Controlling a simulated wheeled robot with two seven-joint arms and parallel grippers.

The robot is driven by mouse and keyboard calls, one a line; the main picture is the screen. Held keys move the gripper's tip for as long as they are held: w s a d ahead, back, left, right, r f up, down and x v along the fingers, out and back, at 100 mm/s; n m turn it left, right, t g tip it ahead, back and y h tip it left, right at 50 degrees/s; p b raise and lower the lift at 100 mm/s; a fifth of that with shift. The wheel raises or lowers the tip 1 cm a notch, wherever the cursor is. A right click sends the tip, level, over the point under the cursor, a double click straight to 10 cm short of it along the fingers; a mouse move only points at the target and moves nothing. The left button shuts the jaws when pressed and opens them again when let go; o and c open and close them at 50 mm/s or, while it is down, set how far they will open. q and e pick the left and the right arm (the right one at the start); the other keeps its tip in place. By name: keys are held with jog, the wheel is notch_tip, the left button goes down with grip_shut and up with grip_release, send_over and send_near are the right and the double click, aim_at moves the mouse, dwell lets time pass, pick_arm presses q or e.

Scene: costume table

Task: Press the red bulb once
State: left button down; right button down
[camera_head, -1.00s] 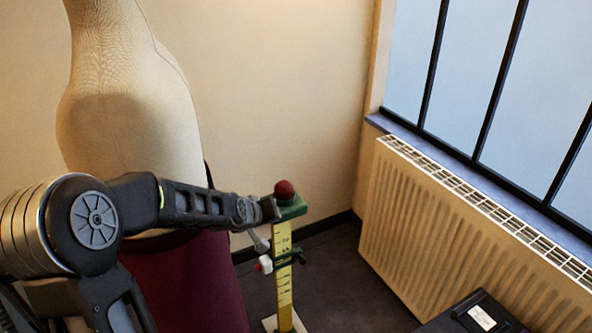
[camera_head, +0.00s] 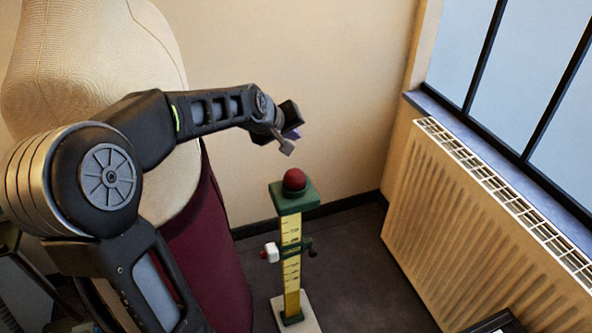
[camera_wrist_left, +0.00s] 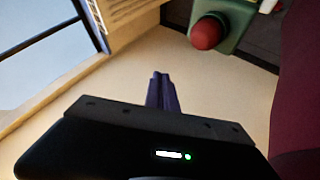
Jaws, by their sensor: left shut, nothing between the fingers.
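The red bulb (camera_head: 294,180) sits on the green top (camera_head: 291,200) of an upright yellow measuring stand (camera_head: 291,265) in the head view. In the left wrist view the red bulb (camera_wrist_left: 207,32) shows at the upper right, beyond the fingertips. My left gripper (camera_head: 288,147) is above the bulb and apart from it. Its purple fingers (camera_wrist_left: 161,92) are together in the left wrist view, with nothing between them. My right gripper is in neither view.
A dress form (camera_head: 95,60) with a dark red skirt (camera_head: 215,240) stands close behind my left arm. A radiator (camera_head: 480,240) is under the window at right. Dark floor (camera_head: 360,260) lies open between stand and radiator. A small white-and-red piece (camera_head: 270,252) juts from the stand's left side.

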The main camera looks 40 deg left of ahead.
pick_arm(q)
jog(key=b, duration=0.6)
send_over(296, 170)
jog(key=s, duration=0.2)
notch_tip(296, 170, down, 7)
jog(key=shift+d+f, duration=0.15)
jog(key=shift+f+b, duration=0.45)
jog(key=shift+f, duration=0.25)
jog(key=shift+f, duration=0.1)
dwell(0.9)
jog(key=shift+f+b, duration=0.35)
jog(key=shift+b, duration=0.05)
jog(key=shift+f+b, duration=0.85)
jog(key=shift+f, duration=0.1)
dwell(0.8)
jog(key=shift+r, duration=0.1)
dwell(0.3)
jog(key=shift+r+p, duration=1.1)
jog(key=shift+r, duration=0.2)
